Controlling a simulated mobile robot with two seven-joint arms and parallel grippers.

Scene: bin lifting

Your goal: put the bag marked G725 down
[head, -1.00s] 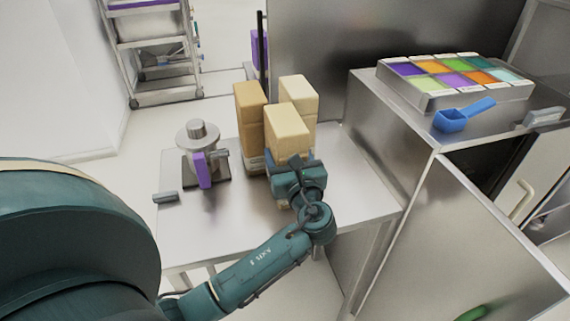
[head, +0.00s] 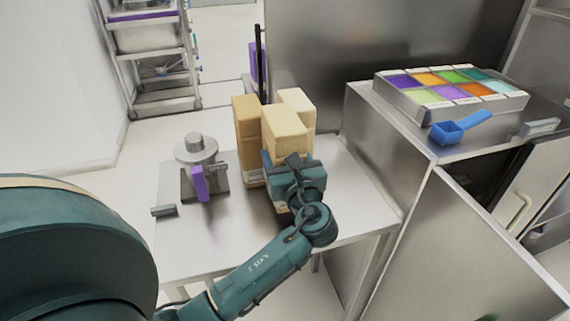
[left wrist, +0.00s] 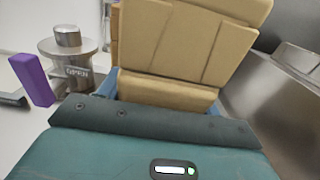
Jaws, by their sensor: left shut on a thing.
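My left gripper (head: 292,170) is shut on a tan block-shaped bag (head: 285,128) at the right part of the metal table (head: 232,238). The bag looks upright, with its folded top facing up. It fills the upper middle of the left wrist view (left wrist: 188,40), with the gripper body below it. Two similar bags, one darker tan (head: 246,150) and one pale (head: 298,108), stand close behind and beside it. I cannot read G725 on any bag. The held bag's base is mostly hidden by the gripper, so I cannot tell whether it touches the table.
A grey metal device (head: 196,150) with a purple block (head: 200,182) stands left of the bags. A small grey piece (head: 164,210) lies at the table's left edge. A steel cabinet on the right bears a colored tray (head: 415,109) and a blue scoop (head: 455,130). The table front is clear.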

